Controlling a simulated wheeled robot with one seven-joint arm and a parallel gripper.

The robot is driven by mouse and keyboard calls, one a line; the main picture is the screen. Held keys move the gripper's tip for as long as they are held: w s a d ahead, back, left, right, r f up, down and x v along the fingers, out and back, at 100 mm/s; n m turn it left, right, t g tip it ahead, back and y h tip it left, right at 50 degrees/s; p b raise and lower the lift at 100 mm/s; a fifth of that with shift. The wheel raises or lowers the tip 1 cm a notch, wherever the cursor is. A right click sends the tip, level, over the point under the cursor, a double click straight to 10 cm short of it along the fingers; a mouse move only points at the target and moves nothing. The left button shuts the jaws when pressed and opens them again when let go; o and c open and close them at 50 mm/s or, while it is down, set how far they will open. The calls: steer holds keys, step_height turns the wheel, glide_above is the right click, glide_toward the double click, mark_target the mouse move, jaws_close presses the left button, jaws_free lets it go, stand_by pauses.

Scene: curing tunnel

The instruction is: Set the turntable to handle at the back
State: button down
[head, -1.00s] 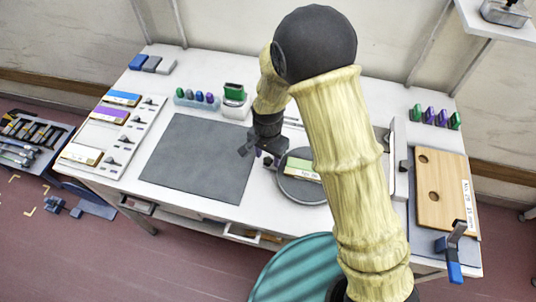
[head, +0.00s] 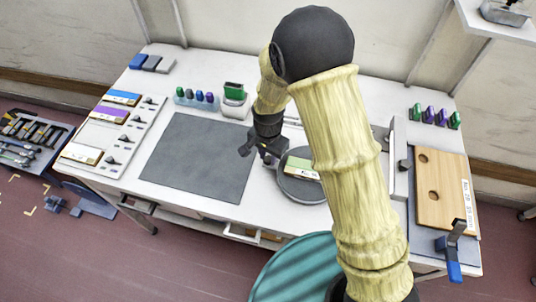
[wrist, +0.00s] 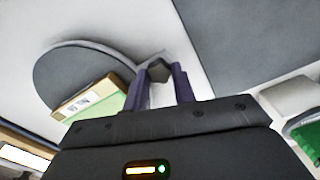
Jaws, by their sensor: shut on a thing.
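The turntable is a round dark grey disc (head: 297,191) on the white bench, partly hidden behind my arm in the head view. It also shows at the left of the wrist view (wrist: 62,72). A green-topped block with a white label (head: 300,167) lies on the disc. A small dark knob-like handle (wrist: 159,69) sits at the disc's edge. My gripper (head: 266,157) is at the disc's left, back-left side. In the wrist view its purple fingers (wrist: 158,84) are closed around the handle, one on each side.
A grey mat (head: 200,160) lies left of the turntable. Behind stand a rack of coloured pegs (head: 196,97) and a white holder with a green piece (head: 235,97). A wooden board (head: 443,190) and a blue-handled clamp (head: 455,250) are at the right.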

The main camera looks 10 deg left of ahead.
steer(key=shift+w, duration=0.1)
